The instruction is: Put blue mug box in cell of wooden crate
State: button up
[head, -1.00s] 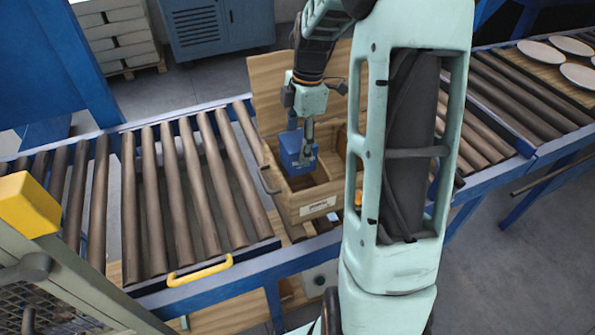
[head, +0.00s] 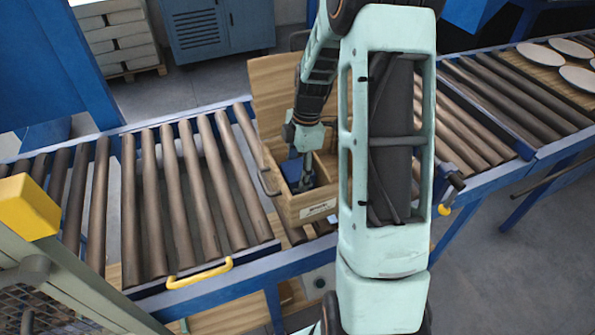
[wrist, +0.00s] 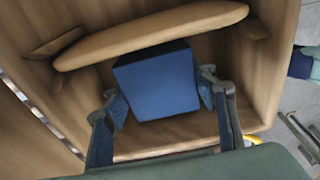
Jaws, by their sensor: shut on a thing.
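The blue mug box (wrist: 158,85) is inside the wooden crate in the wrist view, between the crate's front wall and a rounded wooden divider. In the head view the blue mug box (head: 293,170) shows only in part, low in the crate. My gripper (wrist: 165,100) has a finger on each side of the box and is shut on it. In the head view my gripper (head: 305,180) reaches down into the crate. The wooden crate (head: 317,209) stands on the roller conveyor with its lid raised at the back. My arm hides the crate's right part.
The roller conveyor (head: 190,190) is clear to the left of the crate. A yellow handle (head: 200,274) is on its front edge. White plates (head: 541,53) lie on a wooden board at the far right. The raised lid (head: 272,95) stands behind my gripper.

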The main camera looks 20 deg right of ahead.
jog(key=o, duration=1.6)
jog(key=shift+f, duration=0.1)
jog(key=shift+c, duration=0.2)
notch_tip(320, 180, up, 12)
jog(key=d, duration=0.1)
jog(key=shift+d, duration=0.25)
